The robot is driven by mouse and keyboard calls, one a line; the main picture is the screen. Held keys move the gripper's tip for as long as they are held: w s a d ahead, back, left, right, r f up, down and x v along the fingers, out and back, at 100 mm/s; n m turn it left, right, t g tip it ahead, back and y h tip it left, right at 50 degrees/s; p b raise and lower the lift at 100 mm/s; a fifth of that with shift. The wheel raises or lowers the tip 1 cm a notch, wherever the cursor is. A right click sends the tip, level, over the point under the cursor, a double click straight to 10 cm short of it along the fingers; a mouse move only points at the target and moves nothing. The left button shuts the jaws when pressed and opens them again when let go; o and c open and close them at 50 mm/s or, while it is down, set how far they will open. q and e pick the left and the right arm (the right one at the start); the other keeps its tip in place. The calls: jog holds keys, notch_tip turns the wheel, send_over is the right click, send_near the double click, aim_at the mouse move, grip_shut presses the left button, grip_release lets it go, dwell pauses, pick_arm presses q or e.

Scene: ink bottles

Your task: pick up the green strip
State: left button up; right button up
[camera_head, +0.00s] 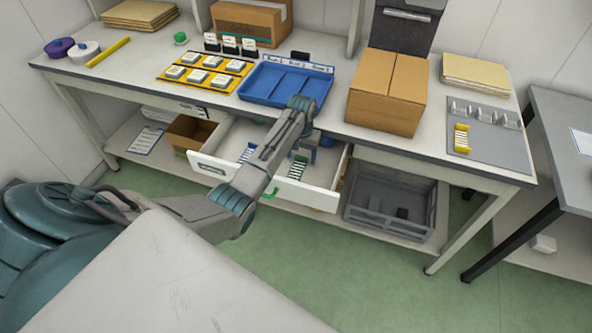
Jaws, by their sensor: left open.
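The green strip (298,168), green and white with a ribbed look, lies in the right part of the open drawer (306,195) under the table. My left gripper (304,156) is open and points down into that part of the drawer, right at the strip's far end. I cannot tell whether the fingers touch it. A blue strip (247,152) lies in the left part of the drawer, partly behind my arm. My right gripper is not in view.
A blue tray (262,97) and a cardboard box (380,103) stand on the table above the drawer. A yellow strip (461,139) lies on a grey board (490,142) at right. A grey crate (385,218) sits on the lower shelf, right of the drawer.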

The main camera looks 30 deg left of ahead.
pick_arm(q)
jog(key=c, duration=1)
jog(key=shift+r, duration=0.15)
jog(key=shift+c, duration=0.2)
